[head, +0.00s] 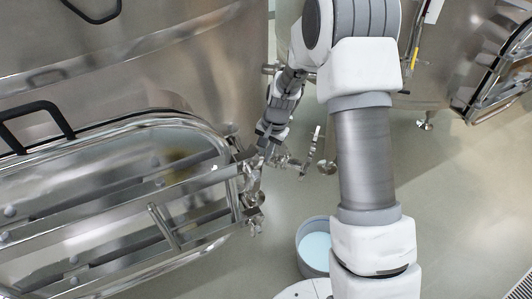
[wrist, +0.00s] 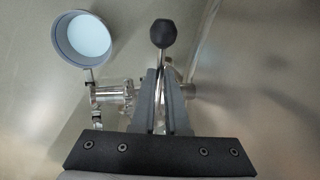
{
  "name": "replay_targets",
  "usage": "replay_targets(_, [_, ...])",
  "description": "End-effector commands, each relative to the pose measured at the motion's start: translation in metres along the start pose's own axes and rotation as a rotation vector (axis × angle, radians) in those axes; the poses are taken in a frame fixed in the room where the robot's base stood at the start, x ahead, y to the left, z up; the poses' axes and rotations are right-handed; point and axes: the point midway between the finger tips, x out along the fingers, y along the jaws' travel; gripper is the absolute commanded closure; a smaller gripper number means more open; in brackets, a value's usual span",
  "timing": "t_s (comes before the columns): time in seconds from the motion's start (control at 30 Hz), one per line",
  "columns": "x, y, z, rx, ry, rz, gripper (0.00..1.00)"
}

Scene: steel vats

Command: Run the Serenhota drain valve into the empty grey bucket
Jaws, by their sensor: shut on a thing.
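My gripper (wrist: 163,75) is shut on a steel valve lever with a black ball knob (wrist: 163,33), and the knob stands out beyond the fingertips. In the head view my gripper (head: 266,136) is beside the big steel vat, at the drain valve fittings (head: 290,161). The valve's pipe (wrist: 110,95) shows left of the fingers in the wrist view; its centre is hidden behind them. A grey bucket (head: 300,246) stands on the floor, partly behind my arm. Inside its rim is a flat pale blue surface that looks like liquid. It also shows in the wrist view (wrist: 56,35).
A steel vat (head: 200,60) fills the left, with an oval hatch frame (head: 130,125) and clamp hardware (head: 253,190) jutting out close to my gripper. Another vat (head: 465,40) stands at the upper right. The floor (head: 460,200) at the right is clear up to a drain grate (head: 518,285).

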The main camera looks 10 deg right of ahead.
Motion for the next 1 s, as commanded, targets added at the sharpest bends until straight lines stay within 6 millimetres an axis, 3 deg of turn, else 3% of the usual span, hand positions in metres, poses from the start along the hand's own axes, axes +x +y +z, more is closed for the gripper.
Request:
replay_targets(0.1, [-0.001,-0.004,0.000,-0.002,0.004,-0.007,1.00])
replay_targets(0.13, [-0.001,-0.004,0.000,-0.002,0.004,-0.007,0.86])
replay_targets(0.3, [-0.001,-0.003,0.000,-0.002,0.003,-0.005,0.58])
replay_targets(0.67, [-0.005,-0.001,-0.001,-0.002,0.002,-0.002,0.58])
replay_targets(0.83, [-0.030,-0.002,-0.001,-0.002,0.005,-0.004,0.58])
replay_targets(1.0, [-0.072,-0.002,-0.001,-0.002,0.006,-0.004,0.58])
